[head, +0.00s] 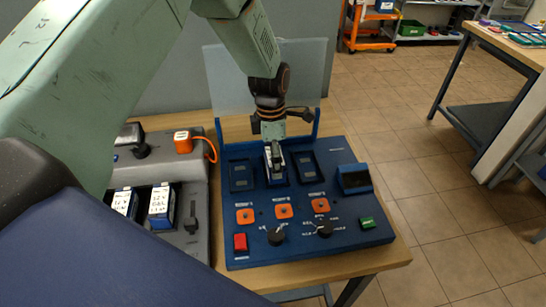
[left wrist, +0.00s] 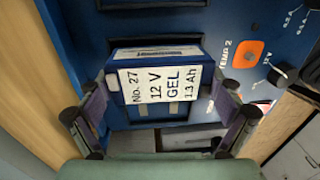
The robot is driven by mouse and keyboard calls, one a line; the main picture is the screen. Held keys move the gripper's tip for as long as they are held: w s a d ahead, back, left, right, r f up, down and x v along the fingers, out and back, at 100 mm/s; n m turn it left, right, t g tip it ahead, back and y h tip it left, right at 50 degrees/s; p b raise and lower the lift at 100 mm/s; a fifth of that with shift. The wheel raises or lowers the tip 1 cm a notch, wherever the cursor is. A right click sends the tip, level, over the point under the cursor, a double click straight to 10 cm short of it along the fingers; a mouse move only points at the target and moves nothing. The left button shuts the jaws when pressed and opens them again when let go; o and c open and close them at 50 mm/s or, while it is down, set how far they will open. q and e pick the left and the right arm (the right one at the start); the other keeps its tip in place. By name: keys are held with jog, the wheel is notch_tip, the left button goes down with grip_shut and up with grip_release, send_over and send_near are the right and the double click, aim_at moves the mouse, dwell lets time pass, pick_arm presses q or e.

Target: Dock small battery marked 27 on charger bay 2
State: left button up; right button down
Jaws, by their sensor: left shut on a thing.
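The small battery marked No. 27, 12 V GEL 1.3 Ah (left wrist: 165,84), is blue with a white label. My left gripper (left wrist: 163,112) is shut on it, with one finger on each side. In the head view the left gripper (head: 275,143) points down at the middle bay of the blue charger (head: 330,207), with the battery (head: 268,160) under it. The "TEMP 2" knob area (left wrist: 250,53) shows beside the battery in the wrist view. I cannot tell whether the battery touches the bay floor. My right gripper is not in view.
The left bay (head: 241,175) and right bay (head: 308,167) look empty. A clear panel (head: 225,80) stands behind the charger. A grey unit (head: 200,240) at left holds two batteries (head: 162,205). Orange buttons, black knobs and a small display (head: 354,178) sit on the charger.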

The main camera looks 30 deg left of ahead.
pick_arm(q)
jog(key=shift+f, duration=0.25)
jog(key=o, duration=1.4)
jog(key=r+p, duration=0.6)
jog(key=r, duration=0.1)
jog(key=r+p, duration=0.4)
jog(key=shift+w+a, duration=0.25)
jog(key=shift+a, duration=0.1)
jog(key=shift+f, duration=0.15)
jog(key=f+b, duration=0.7)
jog(key=shift+s+d+f, duration=0.2)
jog(key=shift+d+f, duration=0.05)
jog(key=shift+f, duration=0.05)
